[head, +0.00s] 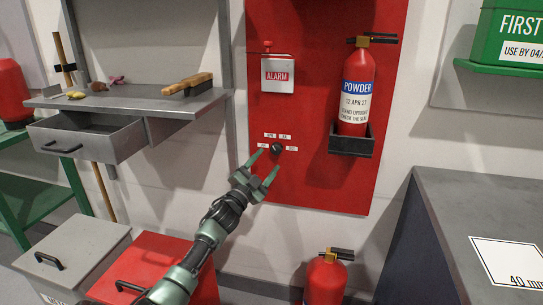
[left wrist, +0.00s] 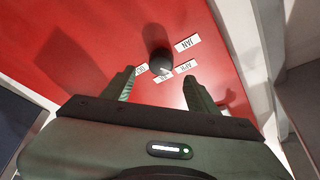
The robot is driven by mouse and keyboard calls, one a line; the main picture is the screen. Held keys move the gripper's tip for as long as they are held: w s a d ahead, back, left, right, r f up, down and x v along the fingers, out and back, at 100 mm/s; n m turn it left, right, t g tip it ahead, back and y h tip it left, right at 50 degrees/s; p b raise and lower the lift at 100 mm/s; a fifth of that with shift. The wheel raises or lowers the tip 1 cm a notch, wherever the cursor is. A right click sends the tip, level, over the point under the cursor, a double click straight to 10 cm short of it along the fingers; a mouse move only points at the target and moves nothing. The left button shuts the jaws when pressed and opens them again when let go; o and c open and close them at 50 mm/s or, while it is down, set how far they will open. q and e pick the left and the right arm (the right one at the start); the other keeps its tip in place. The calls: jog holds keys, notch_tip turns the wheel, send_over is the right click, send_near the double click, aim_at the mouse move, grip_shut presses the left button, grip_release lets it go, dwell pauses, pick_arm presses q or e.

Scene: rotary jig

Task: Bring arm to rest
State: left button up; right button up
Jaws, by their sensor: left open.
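My left gripper (head: 264,172) is open in front of the red wall panel (head: 310,190). A small black rotary knob (head: 277,148) sits on the panel with several white labels around it. In the head view the knob shows just beyond the fingertips. In the left wrist view the gripper (left wrist: 162,88) has its two fingers spread, with the knob (left wrist: 161,62) beyond and between them, not gripped. Nothing is held. White labels reading JAN (left wrist: 187,44) and APR (left wrist: 184,67) lie beside the knob. My right gripper is not in view.
An alarm box (head: 277,73) and a powder extinguisher (head: 355,95) hang on the panel. A grey shelf with an open drawer (head: 85,137) is at left, above a red bin (head: 150,262) and a grey bin (head: 75,250). Another extinguisher (head: 326,280) stands below. A grey counter (head: 470,200) is at right.

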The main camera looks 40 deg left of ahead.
pick_arm(q)
jog(key=shift+v, duration=1.1)
